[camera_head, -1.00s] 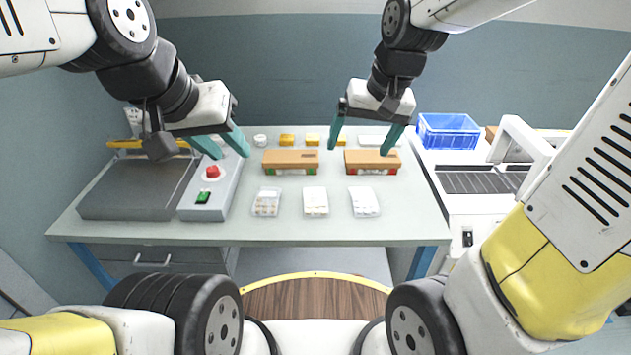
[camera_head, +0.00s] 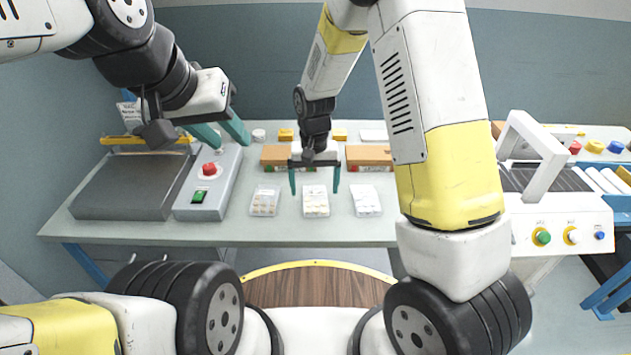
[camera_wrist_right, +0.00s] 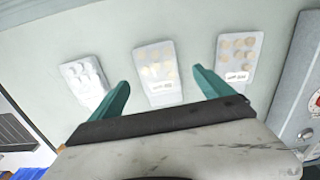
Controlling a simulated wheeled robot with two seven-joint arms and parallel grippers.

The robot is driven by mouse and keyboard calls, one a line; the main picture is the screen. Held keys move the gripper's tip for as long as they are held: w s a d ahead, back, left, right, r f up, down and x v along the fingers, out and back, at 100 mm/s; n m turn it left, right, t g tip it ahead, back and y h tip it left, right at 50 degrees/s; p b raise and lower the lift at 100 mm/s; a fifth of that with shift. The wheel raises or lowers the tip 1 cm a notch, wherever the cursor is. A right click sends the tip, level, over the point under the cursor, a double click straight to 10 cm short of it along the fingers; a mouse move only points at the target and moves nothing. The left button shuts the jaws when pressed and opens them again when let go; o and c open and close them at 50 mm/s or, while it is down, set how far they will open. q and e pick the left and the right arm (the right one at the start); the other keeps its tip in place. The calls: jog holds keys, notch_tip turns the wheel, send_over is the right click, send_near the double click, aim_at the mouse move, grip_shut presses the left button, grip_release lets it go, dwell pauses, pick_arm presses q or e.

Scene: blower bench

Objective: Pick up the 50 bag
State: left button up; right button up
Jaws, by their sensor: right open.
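Three clear bags of small pale round pieces lie in a row on the table: a left bag (camera_head: 264,201), a middle bag (camera_head: 316,204) and a right bag (camera_head: 366,201). Their labels are too small to read, so I cannot tell which is the 50 bag. My right gripper (camera_head: 315,189) is open and empty above the middle bag. In the right wrist view, the middle bag (camera_wrist_right: 157,72) shows between the open fingers, apart from them. The right bag (camera_wrist_right: 85,80) and left bag (camera_wrist_right: 238,57) lie either side. My left gripper (camera_head: 231,140) is open and empty above the grey machine.
The grey sealing machine (camera_head: 205,190) stands at the left with a red and a green button. Two brown boxes (camera_head: 369,154) sit behind the bags, the left one partly hidden by my right gripper. A white machine (camera_head: 560,215) stands at the right. The table front is clear.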

aim_at(316, 199)
jog(key=f, duration=0.4)
jog(key=shift+w+d+f, duration=0.15)
jog(key=shift+w+f, duration=0.05)
jog(key=shift+c, duration=0.4)
jog(key=c, duration=1.5)
